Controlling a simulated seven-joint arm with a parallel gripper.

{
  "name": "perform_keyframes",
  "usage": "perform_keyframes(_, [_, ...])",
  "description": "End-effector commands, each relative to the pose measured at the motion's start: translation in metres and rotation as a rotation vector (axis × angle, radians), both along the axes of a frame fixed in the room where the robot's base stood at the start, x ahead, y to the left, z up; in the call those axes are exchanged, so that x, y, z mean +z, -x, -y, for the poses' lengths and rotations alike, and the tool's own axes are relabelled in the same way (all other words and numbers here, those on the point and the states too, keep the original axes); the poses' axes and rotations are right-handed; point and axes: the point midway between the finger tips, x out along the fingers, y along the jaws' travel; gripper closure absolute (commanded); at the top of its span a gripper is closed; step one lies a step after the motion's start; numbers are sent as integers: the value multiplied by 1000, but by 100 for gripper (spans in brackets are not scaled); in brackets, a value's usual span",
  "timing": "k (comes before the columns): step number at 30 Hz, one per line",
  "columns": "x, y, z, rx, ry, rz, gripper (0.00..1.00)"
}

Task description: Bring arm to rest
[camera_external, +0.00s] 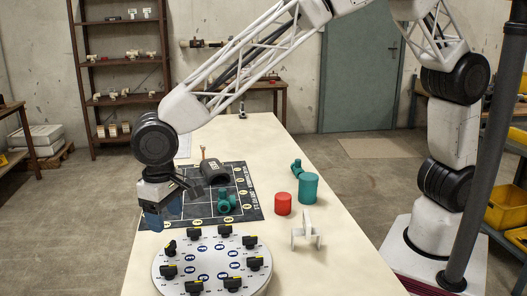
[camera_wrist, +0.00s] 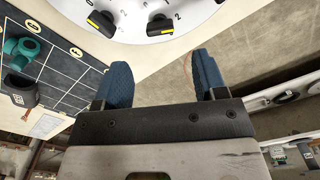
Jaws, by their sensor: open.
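My gripper (camera_wrist: 157,85) shows in the wrist view with its two blue-padded fingers apart and nothing between them. In the external view my gripper (camera_external: 163,218) hangs at the table's left edge, beside the dark gridded mat (camera_external: 183,212) and above and left of the round white dial plate (camera_external: 212,281). The wrist view also shows the mat at the left and the dial plate's rim at the top. The floor shows between and beyond the fingers.
On the mat lie a black pipe piece (camera_external: 213,171) and a teal fitting (camera_external: 227,201). A red cylinder (camera_external: 283,204), a teal cylinder (camera_external: 308,188), a small teal fitting (camera_external: 297,167) and a white stand (camera_external: 306,232) are on the table (camera_external: 345,264). The table's front right is clear.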

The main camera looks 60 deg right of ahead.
Motion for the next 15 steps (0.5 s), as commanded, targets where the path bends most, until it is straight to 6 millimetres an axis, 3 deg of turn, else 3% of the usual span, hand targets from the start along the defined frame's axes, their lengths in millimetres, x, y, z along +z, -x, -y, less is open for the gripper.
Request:
perform_keyframes(11, [1, -1, 1, -1, 0, 1, 35])
perform_keyframes(15, [7, -6, 12, -5, -4, 3, 35])
